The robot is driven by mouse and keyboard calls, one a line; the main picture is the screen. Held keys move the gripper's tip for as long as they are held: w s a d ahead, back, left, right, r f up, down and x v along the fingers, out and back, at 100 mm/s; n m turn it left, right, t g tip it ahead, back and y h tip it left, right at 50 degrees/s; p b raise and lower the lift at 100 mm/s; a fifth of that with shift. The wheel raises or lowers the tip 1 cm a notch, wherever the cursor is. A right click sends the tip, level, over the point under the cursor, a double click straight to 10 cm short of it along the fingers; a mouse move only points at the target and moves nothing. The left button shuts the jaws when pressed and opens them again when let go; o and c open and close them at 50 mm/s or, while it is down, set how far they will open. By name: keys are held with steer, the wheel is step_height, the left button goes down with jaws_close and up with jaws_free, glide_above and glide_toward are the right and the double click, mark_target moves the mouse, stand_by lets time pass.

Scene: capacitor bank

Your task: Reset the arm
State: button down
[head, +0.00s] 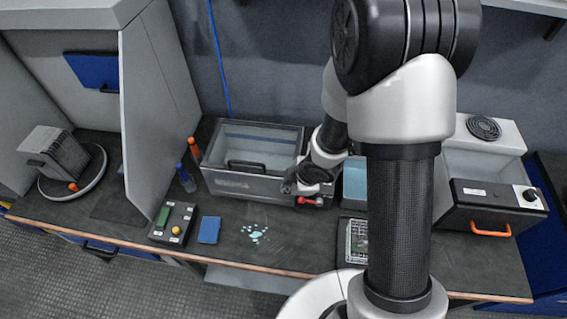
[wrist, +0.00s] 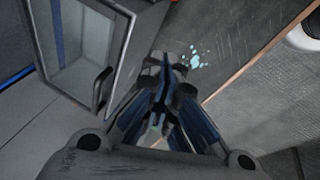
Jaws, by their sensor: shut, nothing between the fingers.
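My gripper (wrist: 163,75) shows in the wrist view with its dark fingers together, shut and empty. In the head view my gripper (head: 290,187) is small and partly hidden by its own wrist, at the front right corner of a grey glass-topped box (head: 222,178). A red part (head: 312,201) shows just beside it on the box front; whether they touch I cannot tell. My arm rises over the right of the bench and hides part of it. In the wrist view the box (wrist: 84,65) with its dark handle lies left of the fingers.
A pale blue spill (head: 256,234) lies on the bench, beside a blue pad (head: 209,229) and a button box (head: 173,224). Bottles (head: 186,177) stand left of the box. A machine with an orange handle (head: 490,231) stands right. A grey partition (head: 158,95) rises left.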

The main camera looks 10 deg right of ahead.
steer(key=s+d+r+m+t+h+b, duration=0.15)
steer(key=d+r+m, duration=0.25)
steer(key=r, duration=0.4)
steer(key=s+d+r+m+h+b, duration=0.1)
steer(key=d+r+m+h, duration=0.25)
steer(key=r, duration=0.45)
steer(key=s+a+r+m+y+b, duration=0.1)
steer(key=s+r+m, duration=0.3)
steer(key=s, duration=0.4)
steer(key=s+a+r+m+y, duration=0.1)
steer(key=s+r+m, duration=0.3)
steer(key=s, duration=0.4)
steer(key=shift+s+a+m+g+y+b, duration=0.35)
steer(key=shift+a+m+y+b, duration=0.05)
steer(key=shift+a+m, duration=0.25)
